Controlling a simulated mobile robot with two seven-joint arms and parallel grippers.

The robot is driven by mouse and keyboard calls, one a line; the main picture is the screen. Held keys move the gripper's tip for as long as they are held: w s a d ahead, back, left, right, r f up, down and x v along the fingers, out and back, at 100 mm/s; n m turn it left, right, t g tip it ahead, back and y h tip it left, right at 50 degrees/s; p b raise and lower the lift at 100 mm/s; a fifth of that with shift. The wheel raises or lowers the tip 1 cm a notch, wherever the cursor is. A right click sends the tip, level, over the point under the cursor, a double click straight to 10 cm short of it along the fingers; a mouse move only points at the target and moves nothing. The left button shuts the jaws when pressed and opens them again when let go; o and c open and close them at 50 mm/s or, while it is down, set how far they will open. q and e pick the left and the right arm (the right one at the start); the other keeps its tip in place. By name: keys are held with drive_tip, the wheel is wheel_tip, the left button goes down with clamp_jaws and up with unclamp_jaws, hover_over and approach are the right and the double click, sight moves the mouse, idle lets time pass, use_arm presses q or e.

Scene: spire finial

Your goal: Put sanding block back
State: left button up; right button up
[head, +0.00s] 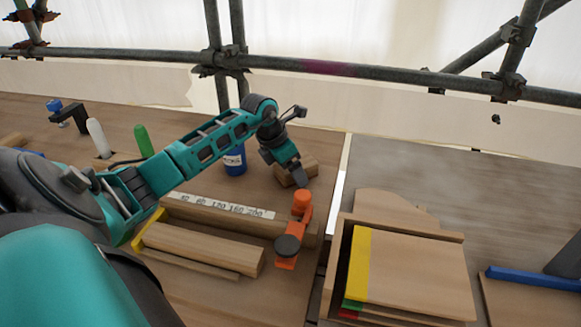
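A small brown wooden block (312,166), which may be the sanding block, is on the bench at the top middle, partly hidden by my gripper. My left gripper (299,176) points down right at this block, overlapping it in the picture. I cannot tell whether its fingers are shut on the block or only in front of it. A long wooden rack (290,226) with a white strip of grit numbers (220,206) lies in front of the gripper. My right gripper is not in view.
An orange clamp (303,200) stands at the rack's right end. A blue can (235,160) is left of the gripper. Wooden bars (200,247) lie in front of the rack. A wooden tray (343,232) with colour-edged sheets (420,265) is at right. Scaffold tubes (330,68) run behind.

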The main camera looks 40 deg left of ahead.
use_arm(q)
drive_tip(key=shift+o, duration=0.5)
drive_tip(key=shift+r, duration=0.1)
drive_tip(key=shift+r, duration=0.3)
drive_tip(key=v, duration=1.1)
drive_tip(key=shift+s+r+p, duration=0.25)
drive_tip(key=shift+s+p, duration=0.05)
drive_tip(key=shift+p, duration=0.1)
